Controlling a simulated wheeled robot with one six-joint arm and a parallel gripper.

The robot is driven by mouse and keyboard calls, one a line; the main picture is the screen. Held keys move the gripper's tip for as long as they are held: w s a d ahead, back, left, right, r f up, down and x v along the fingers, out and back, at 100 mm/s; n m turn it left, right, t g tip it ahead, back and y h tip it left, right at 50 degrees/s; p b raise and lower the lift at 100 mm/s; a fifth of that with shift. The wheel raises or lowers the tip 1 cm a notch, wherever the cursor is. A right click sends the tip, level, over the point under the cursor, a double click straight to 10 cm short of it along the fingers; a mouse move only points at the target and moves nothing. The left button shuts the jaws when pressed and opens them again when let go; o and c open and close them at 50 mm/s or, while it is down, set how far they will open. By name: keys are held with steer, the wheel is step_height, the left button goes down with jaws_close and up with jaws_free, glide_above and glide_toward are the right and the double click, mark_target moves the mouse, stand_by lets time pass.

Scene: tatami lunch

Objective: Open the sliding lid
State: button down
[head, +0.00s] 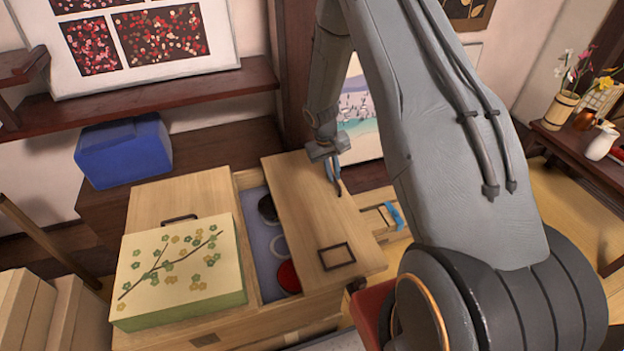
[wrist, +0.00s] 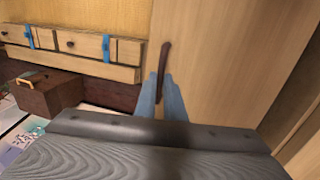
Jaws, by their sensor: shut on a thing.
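The sliding lid (head: 310,215) is a light wooden panel on top of a wooden chest (head: 238,328). It sits to the right and juts past the chest's right side. To its left a gap shows a grey-lined compartment (head: 262,222) holding a black, a white and a red round thing. My gripper (head: 333,182) is over the lid's far right part. In the wrist view its blue fingers (wrist: 160,92) are closed on a dark upright handle (wrist: 163,62) on the lid. A dark square frame handle (head: 336,255) is near the lid's front end.
A flower-patterned box (head: 180,270) stands on the chest's left panel (head: 185,196). A blue box (head: 123,150) is behind it. Low drawers with blue straps (head: 393,215) stand to the right, beyond the lid. A dark table with vases (head: 560,108) is at far right.

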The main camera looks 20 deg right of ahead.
steer(key=d, duration=0.8)
steer(key=shift+d+b, duration=0.35)
steer(key=shift+d, duration=0.05)
steer(key=c, duration=1.8)
jaws_free()
steer(key=shift+c, duration=0.2)
step_height(320, 180, up, 8)
steer(key=a, duration=0.1)
steer(key=shift+a+f+b, duration=0.2)
steer(key=shift+a+b, duration=0.1)
steer(key=shift+b, duration=0.05)
